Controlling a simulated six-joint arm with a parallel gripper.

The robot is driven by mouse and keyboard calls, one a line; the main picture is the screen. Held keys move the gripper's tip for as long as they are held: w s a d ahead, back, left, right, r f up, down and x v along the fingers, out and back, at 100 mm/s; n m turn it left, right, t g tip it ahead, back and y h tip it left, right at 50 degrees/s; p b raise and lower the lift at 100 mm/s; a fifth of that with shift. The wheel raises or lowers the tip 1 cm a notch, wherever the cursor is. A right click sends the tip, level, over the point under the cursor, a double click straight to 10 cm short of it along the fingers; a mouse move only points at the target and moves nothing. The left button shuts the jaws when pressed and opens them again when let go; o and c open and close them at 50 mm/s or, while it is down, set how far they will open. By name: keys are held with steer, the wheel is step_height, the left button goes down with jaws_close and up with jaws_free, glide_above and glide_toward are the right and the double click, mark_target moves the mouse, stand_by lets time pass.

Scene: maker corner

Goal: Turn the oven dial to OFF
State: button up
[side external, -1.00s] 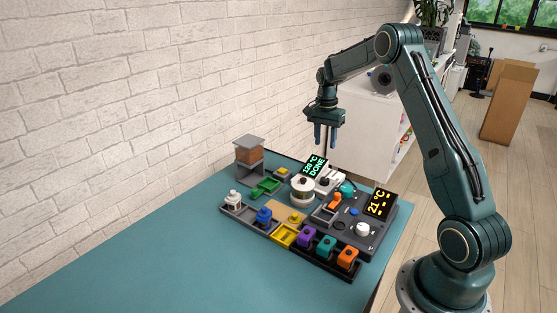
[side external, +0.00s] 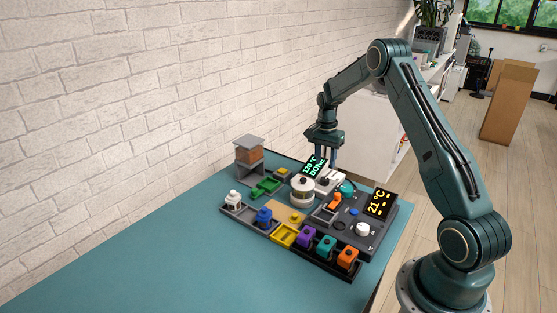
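A small white unit (side external: 331,182) stands at the back of the bench, with a tilted black display (side external: 313,167) reading "120 °C DONE" in green. A small dark knob-like part shows on its top; I cannot tell for sure that it is the oven dial, nor read its markings. My gripper (side external: 326,165) points straight down just above this unit, beside the display. Its two fingers look apart with nothing between them. The fingertips are small here, and I cannot tell whether they touch anything.
A dark panel with a yellow "21 °C" display (side external: 380,204) and white knob (side external: 362,230) stands at right. A round white pot-like thing (side external: 302,191) is close left of my gripper. The teal bench (side external: 150,270) is clear at front left.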

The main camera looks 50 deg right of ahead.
mark_target(324, 179)
steer(key=shift+s+f, duration=0.2)
steer(key=shift+f, duration=3.35)
steer(key=c, duration=0.7)
